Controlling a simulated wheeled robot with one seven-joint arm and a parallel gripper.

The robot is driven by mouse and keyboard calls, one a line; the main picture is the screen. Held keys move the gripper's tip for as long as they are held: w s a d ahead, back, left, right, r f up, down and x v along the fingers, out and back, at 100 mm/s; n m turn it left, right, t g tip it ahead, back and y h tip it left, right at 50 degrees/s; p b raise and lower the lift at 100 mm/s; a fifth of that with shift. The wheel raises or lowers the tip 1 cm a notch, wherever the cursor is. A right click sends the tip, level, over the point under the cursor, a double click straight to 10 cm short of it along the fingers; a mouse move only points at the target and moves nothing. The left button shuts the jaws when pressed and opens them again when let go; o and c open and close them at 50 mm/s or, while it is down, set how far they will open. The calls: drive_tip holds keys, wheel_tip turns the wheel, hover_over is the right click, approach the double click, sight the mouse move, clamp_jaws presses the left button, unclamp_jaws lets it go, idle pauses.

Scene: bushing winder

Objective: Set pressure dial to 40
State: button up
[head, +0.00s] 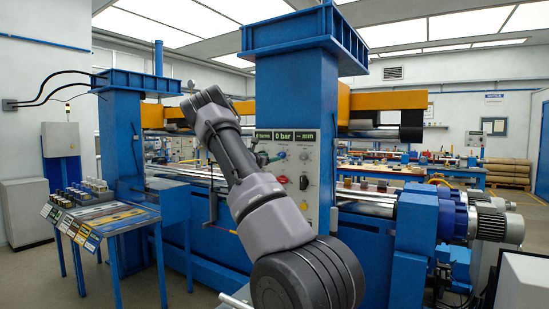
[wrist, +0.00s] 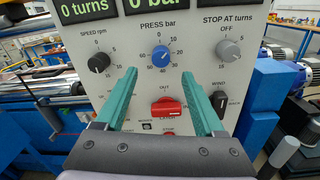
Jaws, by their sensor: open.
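The pressure dial (wrist: 160,56) is a round blue knob under the label "PRESS bar" on the grey control panel (wrist: 190,30). Numbers from 0 to 60 run around it, with 40 at its lower side. Its exact pointer direction is too small to read surely. The display above it (wrist: 158,4) is partly cut off in the wrist view; in the head view it reads "0 bar" (head: 284,136). My gripper (wrist: 160,73) is open, its two teal fingers apart and pointing at the panel, on either side of the dial's lower area. Nothing is between the fingertips.
A black speed knob (wrist: 99,63) is left of the dial and a grey stop-at-turns knob (wrist: 229,51) is right. A red knob (wrist: 167,108) lies below, between the fingers. A black wind switch (wrist: 221,100) is beside the right finger.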

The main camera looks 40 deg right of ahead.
sight(280, 155)
drive_tip(key=x, duration=0.8)
drive_tip(key=shift+f, duration=0.1)
drive_tip(key=shift+s, duration=0.1)
drive_tip(key=shift+c, duration=0.3)
clamp_jaws()
drive_tip(key=shift+m, duration=0.4)
drive_tip(key=m, duration=2.6)
drive_tip(key=shift+f+m+g+h, duration=0.2)
drive_tip(key=shift+m+g+h, duration=0.1)
drive_tip(key=shift+g, duration=0.1)
